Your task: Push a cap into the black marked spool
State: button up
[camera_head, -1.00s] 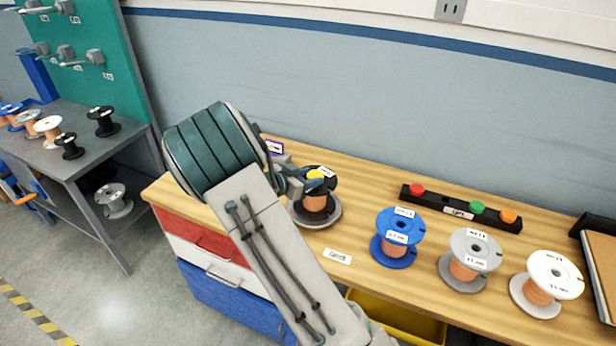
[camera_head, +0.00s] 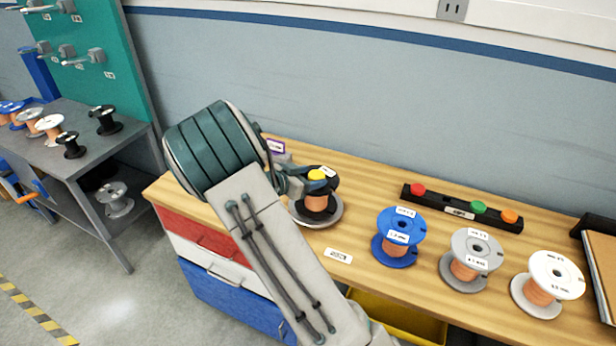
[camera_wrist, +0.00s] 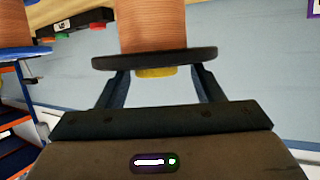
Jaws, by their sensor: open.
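The black spool (camera_head: 331,186) with copper wire stands upright on a round grey base on the wooden bench. A yellow cap (camera_head: 317,174) is at the middle of its top flange. In the wrist view the black flange (camera_wrist: 150,60) spans the top, with the yellow cap (camera_wrist: 155,72) sticking out from it towards my gripper. My gripper (camera_wrist: 160,75) is open, with one finger on each side of the cap and gaps between. In the head view my gripper (camera_head: 308,184) is at the spool's top and partly hides it. How deep the cap sits cannot be told.
A black rack (camera_head: 440,205) behind holds red (camera_head: 418,189), green (camera_head: 478,207) and orange (camera_head: 510,216) caps. Blue (camera_head: 398,241), grey (camera_head: 471,255) and white (camera_head: 549,278) spools stand to the right. A label (camera_head: 338,256) lies in front. A dark-edged board is at far right.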

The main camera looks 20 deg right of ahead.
jog(key=shift+s+f, duration=0.2)
jog(key=shift+f, duration=0.15)
jog(key=v, duration=1.4)
jog(key=shift+w+r, duration=0.2)
jog(key=shift+r, duration=0.1)
